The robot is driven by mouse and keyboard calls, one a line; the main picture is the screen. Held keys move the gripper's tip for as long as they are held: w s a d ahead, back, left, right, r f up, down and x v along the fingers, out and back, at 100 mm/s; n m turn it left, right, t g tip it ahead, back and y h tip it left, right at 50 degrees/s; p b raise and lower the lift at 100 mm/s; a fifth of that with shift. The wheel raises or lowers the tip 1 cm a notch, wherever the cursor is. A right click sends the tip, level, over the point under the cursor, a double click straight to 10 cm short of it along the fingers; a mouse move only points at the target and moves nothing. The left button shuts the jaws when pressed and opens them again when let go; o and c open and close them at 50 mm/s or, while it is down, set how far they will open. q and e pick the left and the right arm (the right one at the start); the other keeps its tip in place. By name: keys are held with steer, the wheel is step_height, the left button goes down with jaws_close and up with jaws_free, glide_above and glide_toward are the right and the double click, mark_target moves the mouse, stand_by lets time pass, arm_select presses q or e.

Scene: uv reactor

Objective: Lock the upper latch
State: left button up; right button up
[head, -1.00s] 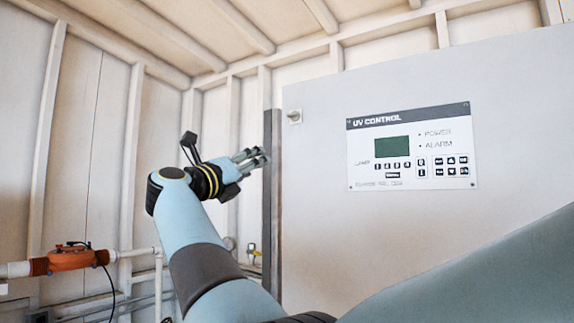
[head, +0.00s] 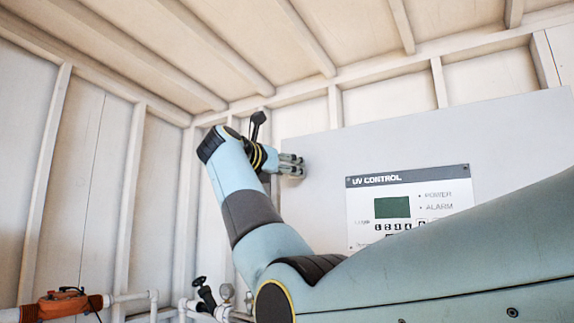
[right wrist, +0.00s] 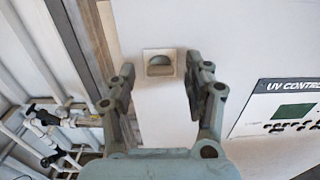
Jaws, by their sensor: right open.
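The upper latch (right wrist: 160,64) is a small pale square plate with a dark rounded recess and a knob, on the grey cabinet door near its left edge. My right gripper (right wrist: 161,72) is open in the right wrist view, one finger on each side of the latch. No contact between fingers and latch can be made out. In the head view my right gripper (head: 292,165) is at the upper left of the cabinet door (head: 315,215) and hides the latch. My left gripper is in neither view.
The UV control panel (head: 410,205) is on the door to the right of the gripper; my arm covers its lower right part. White pipes with dark valves (head: 205,295) and an orange fitting (head: 62,303) run low on the left. Timber framing lines the walls and ceiling.

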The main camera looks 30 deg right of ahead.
steer(key=shift+d, duration=0.15)
steer(key=c, duration=0.8)
steer(key=shift+w+f, duration=0.1)
steer(key=shift+w, duration=0.15)
jaws_close()
steer(key=shift+w+f, duration=0.1)
steer(key=shift+f, duration=0.05)
